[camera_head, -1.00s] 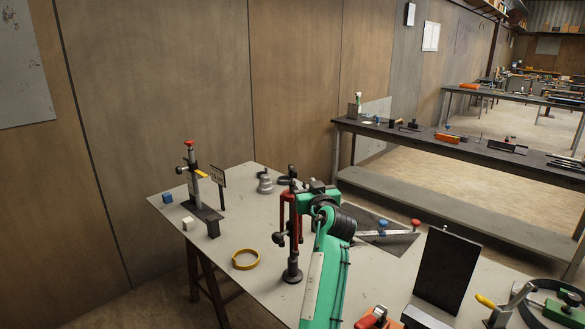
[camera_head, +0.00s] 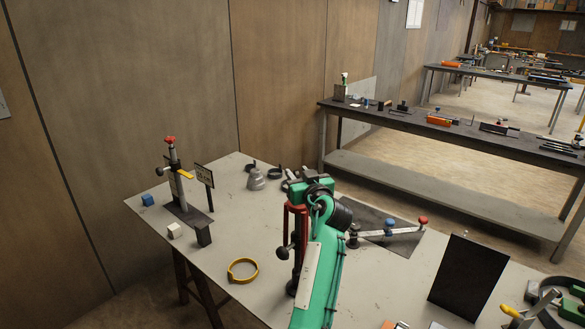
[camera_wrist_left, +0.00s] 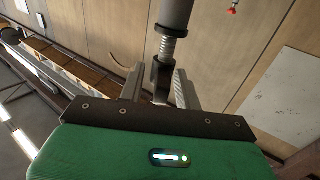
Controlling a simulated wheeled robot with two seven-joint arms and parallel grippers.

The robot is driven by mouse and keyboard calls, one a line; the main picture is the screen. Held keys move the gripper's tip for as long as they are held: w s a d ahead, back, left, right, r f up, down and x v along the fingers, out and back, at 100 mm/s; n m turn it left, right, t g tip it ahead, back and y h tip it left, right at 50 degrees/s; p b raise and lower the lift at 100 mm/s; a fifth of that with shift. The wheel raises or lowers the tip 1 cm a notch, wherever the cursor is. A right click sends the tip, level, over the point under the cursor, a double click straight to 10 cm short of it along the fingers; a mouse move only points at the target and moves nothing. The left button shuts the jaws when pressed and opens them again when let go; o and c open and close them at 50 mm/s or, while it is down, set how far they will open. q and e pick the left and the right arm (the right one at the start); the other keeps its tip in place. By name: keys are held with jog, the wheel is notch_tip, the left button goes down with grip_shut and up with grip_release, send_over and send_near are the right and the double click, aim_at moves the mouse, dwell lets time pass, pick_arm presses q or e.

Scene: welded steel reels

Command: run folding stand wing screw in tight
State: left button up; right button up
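The folding stand (camera_head: 303,216) is red, with a dark foot and a side knob, and stands upright on the pale table. My green left arm covers much of it. My left gripper (camera_head: 293,184) is at the stand's top in the head view. In the left wrist view, a grey tube with a threaded section ends in a dark wing screw (camera_wrist_left: 160,80). The two fingers of my left gripper (camera_wrist_left: 160,74) stand apart on either side of the wing, and a small gap seems to show. Contact is hard to judge. My right gripper is not in view.
A yellow ring (camera_head: 242,271) lies left of the stand. A red-topped clamp post (camera_head: 174,168), small blocks and a sign are farther left. A dark plate (camera_head: 468,275) and a bar with red and blue knobs (camera_head: 390,233) are at the right.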

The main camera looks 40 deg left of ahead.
pick_arm(q)
jog(key=shift+d+r, duration=0.1)
jog(key=shift+d, duration=0.05)
grip_shut()
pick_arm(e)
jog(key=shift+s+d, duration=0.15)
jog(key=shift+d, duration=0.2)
